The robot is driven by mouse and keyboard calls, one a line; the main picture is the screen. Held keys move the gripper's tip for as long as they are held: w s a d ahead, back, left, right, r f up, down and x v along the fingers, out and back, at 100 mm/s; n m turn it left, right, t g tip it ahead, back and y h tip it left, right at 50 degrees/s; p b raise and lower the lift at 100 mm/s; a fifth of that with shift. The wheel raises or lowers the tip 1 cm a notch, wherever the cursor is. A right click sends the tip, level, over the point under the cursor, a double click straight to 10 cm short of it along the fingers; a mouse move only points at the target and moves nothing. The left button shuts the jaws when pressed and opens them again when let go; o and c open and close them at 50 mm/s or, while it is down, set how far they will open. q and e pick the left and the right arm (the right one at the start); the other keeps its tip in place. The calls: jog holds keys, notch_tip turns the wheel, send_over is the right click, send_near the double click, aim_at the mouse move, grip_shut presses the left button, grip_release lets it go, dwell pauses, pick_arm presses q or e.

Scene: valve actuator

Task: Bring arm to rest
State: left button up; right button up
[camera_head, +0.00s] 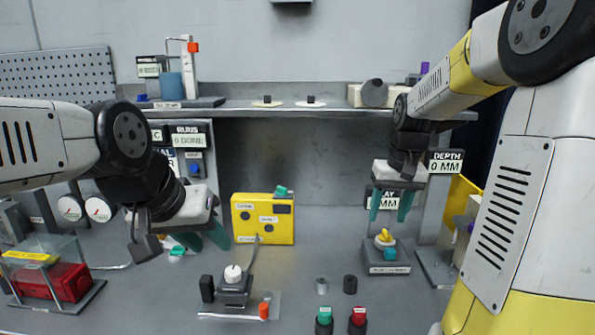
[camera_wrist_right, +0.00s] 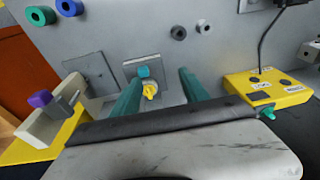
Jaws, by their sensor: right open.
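My right gripper (camera_head: 391,207) hangs with its two teal fingers apart and empty, above a grey block with a yellow knob (camera_head: 385,236) and a teal button. In the right wrist view, my right gripper (camera_wrist_right: 158,85) has its fingers spread on either side of the yellow knob (camera_wrist_right: 149,91), with the knob beyond them. My left gripper (camera_head: 203,241) is low over the table, left of the yellow box (camera_head: 263,220). Its teal fingers look apart, with nothing visible between them. Its wrist hides part of the bench behind.
A white-knobbed device (camera_head: 233,274) stands front centre, with green (camera_head: 324,316) and red (camera_head: 358,316) buttons nearby. A clear case with a red block (camera_head: 54,283) is at left. A shelf (camera_head: 330,112) crosses behind. In the right wrist view, a purple-knobbed fixture (camera_wrist_right: 42,100) stands left.

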jog(key=s+a+r+t, duration=0.2)
jog(key=s+a, duration=0.2)
jog(key=s, duration=0.5)
jog(key=s+a+r+n+t+y, duration=0.1)
jog(key=s+a+r+t, duration=0.1)
jog(key=s, duration=0.7)
jog(key=a+r, duration=0.1)
jog(key=a, duration=0.1)
jog(key=shift+a+r+y, duration=0.2)
jog(key=shift+a+y, duration=0.1)
